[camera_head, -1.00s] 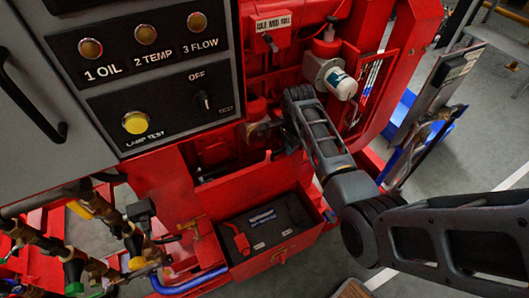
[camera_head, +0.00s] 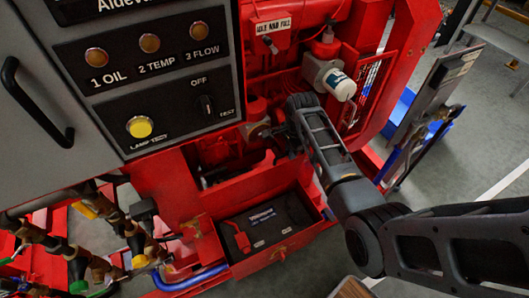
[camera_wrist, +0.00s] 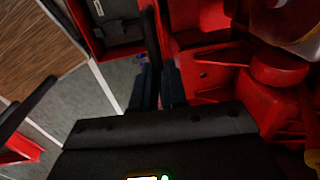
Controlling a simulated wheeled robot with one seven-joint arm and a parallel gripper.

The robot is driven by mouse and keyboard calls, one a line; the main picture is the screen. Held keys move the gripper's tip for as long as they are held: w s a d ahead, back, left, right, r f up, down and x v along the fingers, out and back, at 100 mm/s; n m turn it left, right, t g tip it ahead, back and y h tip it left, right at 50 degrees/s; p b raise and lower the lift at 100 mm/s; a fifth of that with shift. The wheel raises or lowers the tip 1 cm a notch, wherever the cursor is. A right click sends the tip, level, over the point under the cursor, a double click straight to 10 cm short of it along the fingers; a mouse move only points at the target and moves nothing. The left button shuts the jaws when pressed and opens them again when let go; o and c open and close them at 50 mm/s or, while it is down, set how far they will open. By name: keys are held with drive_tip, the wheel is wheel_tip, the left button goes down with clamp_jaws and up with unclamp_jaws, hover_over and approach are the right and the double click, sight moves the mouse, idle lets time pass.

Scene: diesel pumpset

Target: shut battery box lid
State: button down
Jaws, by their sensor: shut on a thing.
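The red battery box (camera_head: 285,248) stands open low in the middle of the head view, with a dark battery (camera_head: 262,222) inside. Its red lid (camera_head: 255,187) stands raised along the box's back side. My gripper (camera_head: 277,143) is at the lid's upper edge, small and partly hidden by my wrist in the head view. In the wrist view, my gripper's dark fingers (camera_wrist: 155,88) are close together on a thin dark edge that seems to be the lid, seen nearly edge-on. The open box (camera_wrist: 88,32) shows at the upper left there. The exact contact is too dark to see.
The grey control panel (camera_head: 165,75) stands close at the left. Red engine parts and a white filter (camera_head: 341,85) are just behind my gripper. Pipes and valves (camera_head: 100,245) lie at lower left, with a blue hose (camera_head: 190,279) by the box.

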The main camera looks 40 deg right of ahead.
drive_tip(key=shift+s+a+f, duration=0.1)
drive_tip(key=shift+s, duration=0.1)
drive_tip(key=shift+s+a+f+p, duration=0.15)
drive_tip(key=shift+s+a+p, duration=0.05)
drive_tip(key=shift+s+p, duration=0.55)
drive_tip(key=shift+s, duration=0.2)
drive_tip(key=shift+s+a+f+p, duration=0.1)
drive_tip(key=shift+s+a+p, duration=0.1)
drive_tip(key=shift+s, duration=0.2)
drive_tip(key=shift+s+a+f+p, duration=0.1)
drive_tip(key=shift+s+p, duration=0.05)
drive_tip(key=shift+s, duration=0.2)
drive_tip(key=shift+s, duration=0.15)
drive_tip(key=shift+s+a+f, duration=0.2)
drive_tip(key=shift+s, duration=0.6)
